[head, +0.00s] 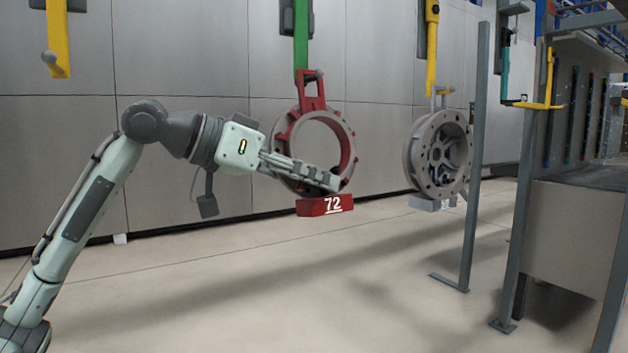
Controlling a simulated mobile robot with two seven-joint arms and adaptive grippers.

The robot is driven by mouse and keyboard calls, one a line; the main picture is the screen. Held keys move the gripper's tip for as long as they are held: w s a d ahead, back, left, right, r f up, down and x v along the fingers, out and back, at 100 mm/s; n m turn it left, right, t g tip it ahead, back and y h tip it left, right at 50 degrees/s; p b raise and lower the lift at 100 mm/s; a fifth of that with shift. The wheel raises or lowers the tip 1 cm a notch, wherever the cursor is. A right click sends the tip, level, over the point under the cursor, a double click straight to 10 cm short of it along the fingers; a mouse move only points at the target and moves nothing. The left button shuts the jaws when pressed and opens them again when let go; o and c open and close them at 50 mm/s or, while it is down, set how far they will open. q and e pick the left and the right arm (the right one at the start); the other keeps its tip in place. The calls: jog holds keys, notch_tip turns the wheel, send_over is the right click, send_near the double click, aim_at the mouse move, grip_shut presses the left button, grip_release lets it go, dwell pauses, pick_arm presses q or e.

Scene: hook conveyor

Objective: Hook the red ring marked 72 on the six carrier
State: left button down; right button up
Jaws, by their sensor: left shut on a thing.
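The red and grey ring (345,130) hangs upright below a green carrier (301,38), with a red bracket (313,92) on top and a red block marked 72 (325,206) beneath it. The bracket's top meets or overlaps the carrier's lower end; I cannot tell if it is seated on the hook. My left gripper (322,179) reaches in from the left and is shut on the ring's lower rim. Its fingers hide part of that rim. No number six is readable on any carrier. My right gripper is out of view.
A grey wheel-like part (440,152) hangs from a yellow carrier (431,50) to the right. An empty yellow carrier hook (58,45) hangs at the upper left. Grey posts (474,160) and a grey bench-like structure (572,230) stand at the right. The floor below the ring is clear.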

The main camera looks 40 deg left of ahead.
pick_arm(q)
jog(key=shift+r, duration=0.1)
dwell(0.3)
jog(key=c, duration=1.3)
grip_release()
jog(key=shift+o, duration=0.6)
jog(key=shift+f, duration=0.2)
jog(key=v, duration=0.8)
jog(key=shift+r, duration=0.25)
